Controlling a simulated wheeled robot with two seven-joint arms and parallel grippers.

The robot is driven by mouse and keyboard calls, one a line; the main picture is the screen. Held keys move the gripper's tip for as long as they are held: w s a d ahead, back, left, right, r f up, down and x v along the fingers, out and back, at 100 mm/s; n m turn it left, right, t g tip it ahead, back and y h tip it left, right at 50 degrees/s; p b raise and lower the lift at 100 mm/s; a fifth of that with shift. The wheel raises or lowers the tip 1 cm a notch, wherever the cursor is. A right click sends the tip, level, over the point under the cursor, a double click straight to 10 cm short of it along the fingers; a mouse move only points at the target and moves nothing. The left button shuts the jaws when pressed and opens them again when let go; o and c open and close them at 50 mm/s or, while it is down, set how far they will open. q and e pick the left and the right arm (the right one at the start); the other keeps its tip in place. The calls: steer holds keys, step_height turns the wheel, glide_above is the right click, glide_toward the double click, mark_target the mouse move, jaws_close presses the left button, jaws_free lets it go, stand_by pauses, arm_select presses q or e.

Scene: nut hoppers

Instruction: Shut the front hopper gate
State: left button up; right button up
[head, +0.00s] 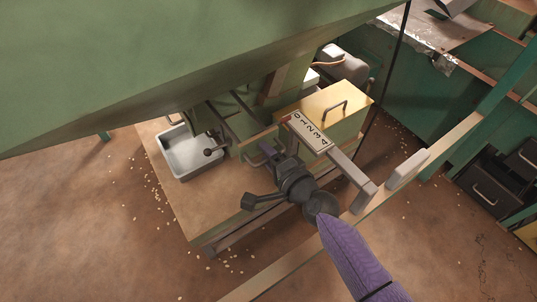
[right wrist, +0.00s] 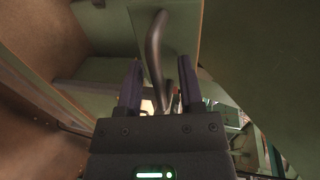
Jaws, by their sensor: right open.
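My right gripper (head: 266,152) reaches in over the bench from the lower right, beside the green gate plate. In the right wrist view its two fingers (right wrist: 159,85) are apart, with a grey bent bar handle (right wrist: 155,50) showing between them. The handle stands on a green plate (right wrist: 185,25), which looks like the gate; I cannot tell whether a finger touches it. My left gripper is out of view.
The large green hopper (head: 150,70) fills the upper left. A yellow-topped box (head: 345,97) with a handle stands behind the scale. Nuts lie scattered on the floor.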

steer(key=shift+s+d+r, duration=0.1)
steer(key=shift+s+d, duration=0.1)
steer(key=shift+s, duration=0.05)
steer(key=p+v, duration=0.3)
steer(key=v, duration=0.6)
steer(key=shift+s, duration=0.15)
